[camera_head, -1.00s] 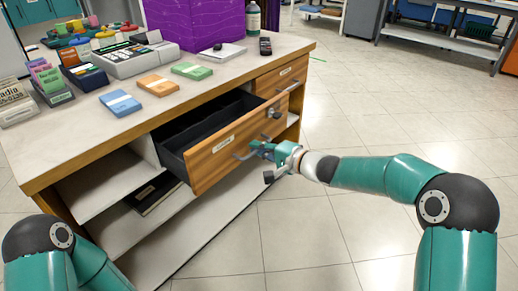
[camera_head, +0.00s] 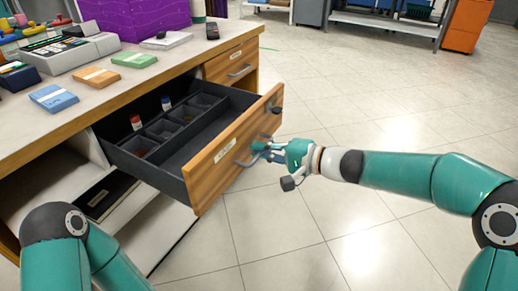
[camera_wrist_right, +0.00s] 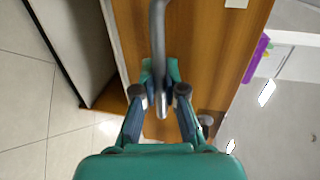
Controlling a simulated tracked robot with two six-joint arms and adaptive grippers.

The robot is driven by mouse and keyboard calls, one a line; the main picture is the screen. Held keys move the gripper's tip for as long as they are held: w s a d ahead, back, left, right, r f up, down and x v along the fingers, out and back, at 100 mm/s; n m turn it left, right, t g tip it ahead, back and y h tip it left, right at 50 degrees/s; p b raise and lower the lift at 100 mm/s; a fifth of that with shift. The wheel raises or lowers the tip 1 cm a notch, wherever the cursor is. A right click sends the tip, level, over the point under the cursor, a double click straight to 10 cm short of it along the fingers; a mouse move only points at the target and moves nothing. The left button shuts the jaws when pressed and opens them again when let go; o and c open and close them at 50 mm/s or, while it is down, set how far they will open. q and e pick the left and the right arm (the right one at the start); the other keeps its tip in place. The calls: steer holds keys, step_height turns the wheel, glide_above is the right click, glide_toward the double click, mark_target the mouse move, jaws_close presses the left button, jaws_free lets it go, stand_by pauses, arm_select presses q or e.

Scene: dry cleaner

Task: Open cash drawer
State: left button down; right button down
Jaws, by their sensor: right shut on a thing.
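The cash drawer (camera_head: 232,152) stands pulled well out of the wooden counter, with its black inside and coin compartments showing. Its wooden front has a grey bar handle and a small label. My right gripper (camera_head: 262,150) is at this handle. In the right wrist view the handle (camera_wrist_right: 158,45) runs down between the two fingertips of the right gripper (camera_wrist_right: 160,97), which is shut on it. My left arm shows at the lower left of the head view, but its gripper is out of view.
The counter top (camera_head: 120,95) holds banknote bundles (camera_head: 54,97), a cash register (camera_head: 70,50) and a purple box (camera_head: 140,15). A second, shut drawer (camera_head: 232,63) is farther right. Open shelves lie below. The tiled floor (camera_head: 340,90) on the right is clear.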

steer(key=shift+f, duration=0.2)
steer(key=c, duration=1.2)
jaws_free()
steer(key=shift+w+d, duration=0.1)
steer(key=shift+r, duration=0.1)
steer(key=v, duration=1.2)
